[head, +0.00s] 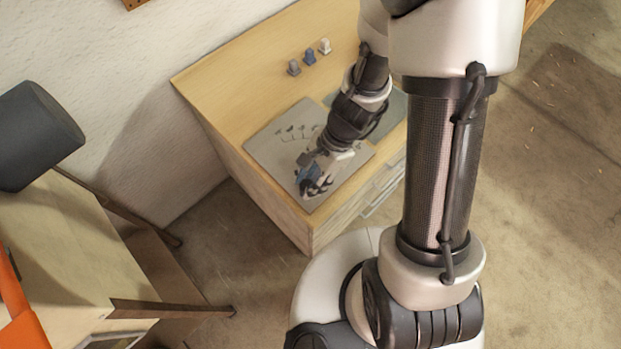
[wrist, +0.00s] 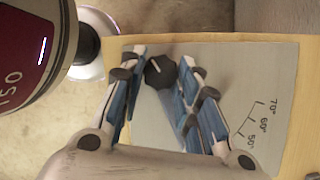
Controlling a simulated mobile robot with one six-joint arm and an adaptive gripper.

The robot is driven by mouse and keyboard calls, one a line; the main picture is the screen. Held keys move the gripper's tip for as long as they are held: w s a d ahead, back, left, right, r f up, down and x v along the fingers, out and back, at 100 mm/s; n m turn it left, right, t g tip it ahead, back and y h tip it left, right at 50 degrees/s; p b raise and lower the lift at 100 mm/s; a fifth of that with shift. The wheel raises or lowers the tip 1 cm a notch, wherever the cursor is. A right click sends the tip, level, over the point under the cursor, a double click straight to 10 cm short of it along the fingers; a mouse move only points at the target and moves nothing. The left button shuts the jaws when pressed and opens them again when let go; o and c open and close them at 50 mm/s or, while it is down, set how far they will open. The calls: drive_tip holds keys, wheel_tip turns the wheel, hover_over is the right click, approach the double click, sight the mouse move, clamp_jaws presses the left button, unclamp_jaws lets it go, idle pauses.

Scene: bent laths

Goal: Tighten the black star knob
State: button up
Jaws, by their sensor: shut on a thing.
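The black star knob (wrist: 160,74) has a white line on its top and lies between my gripper's blue-padded fingers in the wrist view. My gripper (wrist: 164,62) is shut on it near the fingertips. In the head view my gripper (head: 316,182) is down at the front part of the grey plate (head: 268,150), and the knob is hidden there by the fingers. The plate also shows in the wrist view (wrist: 235,65), with an angle scale marked 50°, 60° and 70° to the right of the fingers.
The plate lies on a wooden cabinet (head: 225,85) with drawer handles at its front. A darker mat (head: 394,112) lies partly behind my arm. Another table (head: 60,240) stands at left.

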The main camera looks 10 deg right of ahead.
drive_tip(key=o, duration=1.1)
drive_tip(key=shift+c, duration=0.2)
drive_tip(key=v, duration=1.2)
drive_tip(key=shift+a, duration=0.1)
drive_tip(key=s+d+r+n+t+h, duration=0.2)
drive_tip(key=s+r+n+t, duration=0.1)
drive_tip(key=r+n, duration=0.4)
drive_tip(key=s+d+r+n+t+h, duration=0.2)
drive_tip(key=s+r+n, duration=0.4)
drive_tip(key=r, duration=0.3)
drive_tip(key=shift+s+n+t, duration=0.15)
drive_tip(key=shift+n+t, duration=0.35)
drive_tip(key=shift+n, duration=0.1)
